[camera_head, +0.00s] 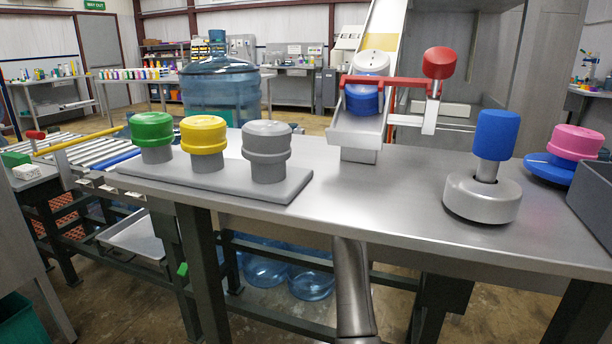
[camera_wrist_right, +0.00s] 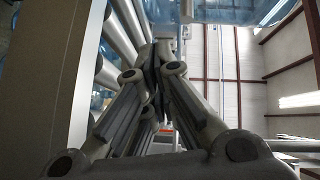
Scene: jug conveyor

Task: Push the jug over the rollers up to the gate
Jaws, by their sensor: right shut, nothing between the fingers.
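The jug (camera_head: 221,92) is a large translucent blue bottle standing behind the table in the head view. Its lower part is hidden by the colored caps and the table. Part of the jug also shows at the top of the right wrist view (camera_wrist_right: 240,10). The rollers (camera_head: 92,152) run off to the left of the jug. A yellow bar with a red knob, which looks like the gate (camera_head: 80,140), crosses at their left end. My right gripper (camera_wrist_right: 160,55) is shut and empty, beside rollers and below the jug in the wrist view. I cannot tell whether it touches the jug. My left gripper is out of view.
The grey table (camera_head: 390,200) holds a rack with green, yellow and grey caps (camera_head: 268,145). A chute with a red lever (camera_head: 400,83), a blue-handled tool (camera_head: 490,165) and a pink cap (camera_head: 575,142) are farther right. More jugs (camera_head: 312,280) lie below the table.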

